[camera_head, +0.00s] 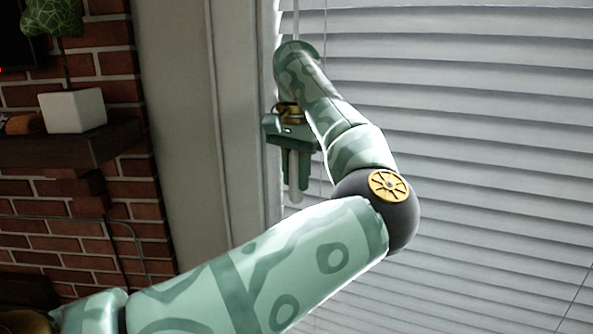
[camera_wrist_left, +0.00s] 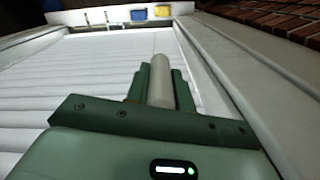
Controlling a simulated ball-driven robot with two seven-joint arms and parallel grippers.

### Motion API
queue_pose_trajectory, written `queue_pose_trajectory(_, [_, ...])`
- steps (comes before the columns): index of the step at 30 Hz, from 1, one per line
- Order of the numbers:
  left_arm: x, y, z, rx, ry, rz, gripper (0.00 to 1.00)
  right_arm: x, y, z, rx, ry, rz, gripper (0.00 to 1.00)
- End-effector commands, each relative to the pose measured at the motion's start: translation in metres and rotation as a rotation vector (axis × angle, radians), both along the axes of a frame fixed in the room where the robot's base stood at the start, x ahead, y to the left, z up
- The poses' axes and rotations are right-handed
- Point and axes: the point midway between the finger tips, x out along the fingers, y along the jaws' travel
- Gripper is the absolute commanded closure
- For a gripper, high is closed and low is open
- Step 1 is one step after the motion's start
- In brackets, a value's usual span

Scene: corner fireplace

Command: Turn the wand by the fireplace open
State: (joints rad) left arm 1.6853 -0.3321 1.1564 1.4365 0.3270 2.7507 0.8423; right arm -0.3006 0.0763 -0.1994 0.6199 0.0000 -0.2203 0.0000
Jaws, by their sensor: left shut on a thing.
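The wand (camera_head: 296,196) is a thin white rod hanging in front of the blinds, near their left edge. My left gripper (camera_head: 295,168) is shut on it, with a green finger on each side. The wand's lower end sticks out just below the fingertips, and my arm hides part of it higher up. In the left wrist view the wand (camera_wrist_left: 161,82) shows as a pale rounded rod between the two fingers of my gripper (camera_wrist_left: 162,90). The blinds (camera_head: 480,130) have closely set white slats. My right gripper is in neither view.
A pale window frame (camera_head: 190,120) stands left of the blinds. Further left are the brick fireplace wall (camera_head: 90,240) and a dark mantel (camera_head: 75,147) with a white pot (camera_head: 73,111). The space right of my arm is clear before the blinds.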

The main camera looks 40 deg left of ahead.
Motion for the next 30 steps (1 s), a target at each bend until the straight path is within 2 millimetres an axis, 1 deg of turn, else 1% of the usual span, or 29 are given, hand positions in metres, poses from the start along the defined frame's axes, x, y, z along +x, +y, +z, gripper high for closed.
queue_pose_trajectory(1, [0.0, 0.0, 0.002, 0.0, 0.0, -0.034, 0.99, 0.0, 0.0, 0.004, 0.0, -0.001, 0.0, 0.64])
queue_pose_trajectory(12, [0.0, 0.001, 0.003, 0.0, 0.0, -0.376, 0.99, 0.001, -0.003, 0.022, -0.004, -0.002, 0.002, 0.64])
queue_pose_trajectory(30, [0.001, 0.002, 0.003, 0.001, -0.001, -0.923, 0.99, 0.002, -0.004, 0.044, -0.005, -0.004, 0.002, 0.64])
